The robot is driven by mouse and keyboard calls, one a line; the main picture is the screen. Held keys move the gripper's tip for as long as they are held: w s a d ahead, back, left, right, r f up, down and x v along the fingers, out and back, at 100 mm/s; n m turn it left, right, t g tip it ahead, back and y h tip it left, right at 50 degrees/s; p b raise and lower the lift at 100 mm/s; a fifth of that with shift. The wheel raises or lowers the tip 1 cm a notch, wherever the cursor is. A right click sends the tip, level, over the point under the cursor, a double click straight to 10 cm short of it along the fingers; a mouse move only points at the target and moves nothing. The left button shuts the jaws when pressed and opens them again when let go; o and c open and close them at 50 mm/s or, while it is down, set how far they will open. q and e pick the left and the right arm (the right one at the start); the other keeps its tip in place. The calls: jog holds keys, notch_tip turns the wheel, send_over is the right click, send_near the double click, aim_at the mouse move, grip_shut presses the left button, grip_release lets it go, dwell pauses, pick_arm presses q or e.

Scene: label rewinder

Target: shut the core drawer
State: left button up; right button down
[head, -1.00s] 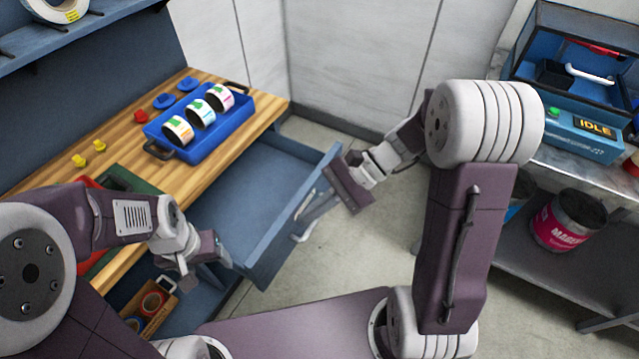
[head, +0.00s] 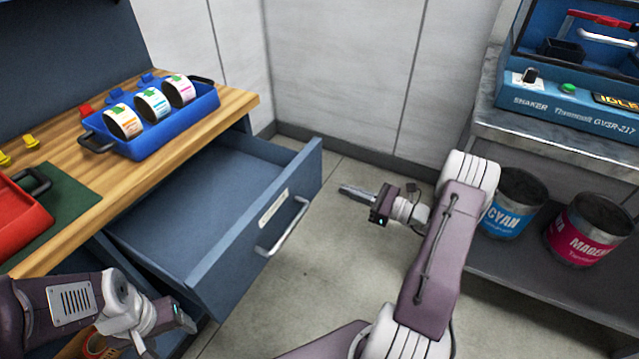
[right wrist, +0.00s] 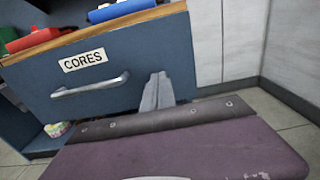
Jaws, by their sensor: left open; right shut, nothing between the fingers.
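The core drawer (head: 215,240) stands pulled out below the wooden worktop and looks empty inside. Its blue front has a metal handle (head: 283,228) and a label, which reads CORES in the right wrist view (right wrist: 83,61). My right gripper (head: 345,190) is shut and empty, to the right of the drawer front, with its fingers pointing towards it. In the right wrist view the fingers (right wrist: 156,92) overlap the right part of the drawer front; touch cannot be told there. My left gripper (head: 172,330) is open at the lower left, below the drawer's near side.
A blue tray (head: 165,140) with three label rolls sits on the worktop (head: 235,105). A red bin (head: 22,215) is on the left. A shaker machine (head: 570,118) stands above cyan (head: 512,205) and magenta (head: 588,228) buckets. The floor right of the drawer is clear.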

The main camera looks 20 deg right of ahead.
aim_at(310, 177)
jog(key=b+x, duration=0.2)
jog(key=x, duration=0.6)
jog(key=shift+a+f, duration=0.1)
pick_arm(q)
jog(key=shift+f, duration=1.2)
pick_arm(e)
jog(key=shift+w+a, duration=0.3)
jog(key=shift+w, duration=0.2)
